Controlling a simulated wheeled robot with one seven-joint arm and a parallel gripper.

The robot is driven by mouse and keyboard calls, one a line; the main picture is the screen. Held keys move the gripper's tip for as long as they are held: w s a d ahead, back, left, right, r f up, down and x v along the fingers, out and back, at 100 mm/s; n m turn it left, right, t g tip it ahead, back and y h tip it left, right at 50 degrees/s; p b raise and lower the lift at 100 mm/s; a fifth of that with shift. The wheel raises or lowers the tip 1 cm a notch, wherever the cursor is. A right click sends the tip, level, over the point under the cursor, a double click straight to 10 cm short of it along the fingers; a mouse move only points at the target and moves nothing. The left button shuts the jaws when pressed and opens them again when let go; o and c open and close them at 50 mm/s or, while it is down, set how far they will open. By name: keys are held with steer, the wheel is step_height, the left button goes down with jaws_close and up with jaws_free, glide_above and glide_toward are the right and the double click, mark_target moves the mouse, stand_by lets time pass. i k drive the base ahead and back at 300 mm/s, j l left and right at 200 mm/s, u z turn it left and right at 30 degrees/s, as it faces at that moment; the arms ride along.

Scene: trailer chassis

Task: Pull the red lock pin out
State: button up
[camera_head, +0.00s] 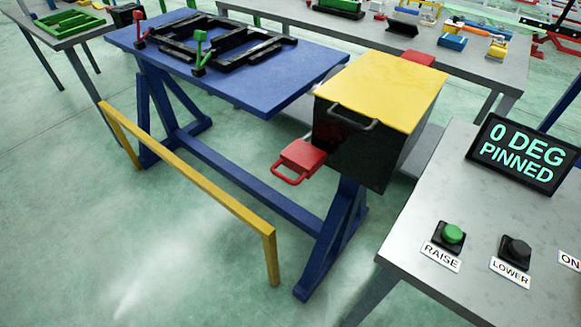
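The red lock pin (303,156) appears as a red block with a red loop handle. It sits at the lower left side of a black box with a yellow top (385,88), at the right end of the blue tilting table (225,75). Its handle points to the lower left, and its inner end is hidden at the box. A similar red piece (418,58) shows at the box's far side. The display (525,152) reads "0 DEG PINNED". My gripper is not in view.
A yellow rail (190,165) on posts runs in front of the blue stand. A grey table (425,220) at right holds a green RAISE button (453,233) and a black LOWER button (518,246). A black frame (215,45) lies on the blue table. Front floor is clear.

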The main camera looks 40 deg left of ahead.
mark_target(303, 157)
steer(key=i+u, duration=0.1)
steer(key=u, duration=0.8)
steer(key=i+l+u, duration=0.1)
steer(key=u, duration=0.35)
steer(key=i+u, duration=0.1)
steer(key=u, duration=0.35)
steer(key=l+u, duration=0.15)
steer(key=u, duration=0.3)
